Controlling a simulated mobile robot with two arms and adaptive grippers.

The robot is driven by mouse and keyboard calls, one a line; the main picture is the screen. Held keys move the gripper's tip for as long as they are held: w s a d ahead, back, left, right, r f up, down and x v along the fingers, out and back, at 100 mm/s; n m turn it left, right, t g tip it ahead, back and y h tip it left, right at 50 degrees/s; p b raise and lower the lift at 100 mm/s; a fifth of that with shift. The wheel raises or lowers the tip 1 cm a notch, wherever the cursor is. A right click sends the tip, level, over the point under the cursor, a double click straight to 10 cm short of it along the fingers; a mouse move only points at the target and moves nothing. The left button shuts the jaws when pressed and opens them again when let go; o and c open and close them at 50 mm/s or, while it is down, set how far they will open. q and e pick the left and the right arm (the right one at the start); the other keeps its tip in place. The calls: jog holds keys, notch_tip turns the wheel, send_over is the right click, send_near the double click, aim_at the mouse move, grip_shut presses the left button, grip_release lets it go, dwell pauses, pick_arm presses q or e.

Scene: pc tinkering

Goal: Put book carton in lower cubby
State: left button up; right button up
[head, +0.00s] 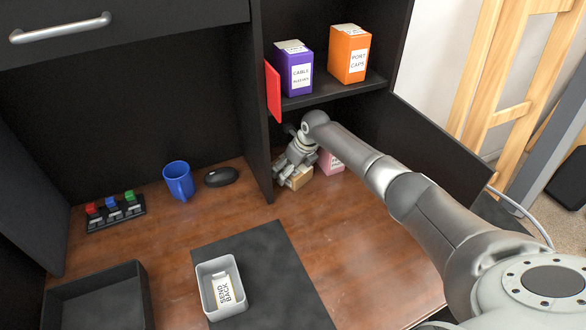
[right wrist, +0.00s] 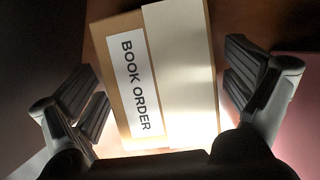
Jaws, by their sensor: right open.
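The book carton (head: 299,180) is a tan box on the wooden surface in the lower cubby, just inside its front by the left divider. My right gripper (head: 287,176) is at it and hides much of it in the head view. In the right wrist view the carton (right wrist: 183,70) shows a white "BOOK ORDER" label and a pale side, between the spread fingers of the gripper (right wrist: 168,98). Gaps show beside both fingers. The lower cubby (head: 375,128) lies below the black shelf (head: 335,88). My left gripper is not in view.
A pink box (head: 332,163) stands right beside the carton, partly behind my arm. Purple (head: 294,72) and orange (head: 349,55) cartons stand on the shelf above. A red panel (head: 273,92) is at the divider. A blue mug (head: 178,181) and a grey bin (head: 212,289) are left.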

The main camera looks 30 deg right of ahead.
jog(key=shift+s+r, duration=0.1)
jog(key=shift+r, duration=0.25)
jog(key=s+d, duration=0.1)
jog(key=s, duration=0.3)
jog(key=s+d, duration=0.1)
jog(key=s, duration=0.2)
jog(key=s+d, duration=0.2)
jog(key=s, duration=0.2)
jog(key=shift+s+r+p, duration=0.3)
jog(key=shift+s+p, duration=0.05)
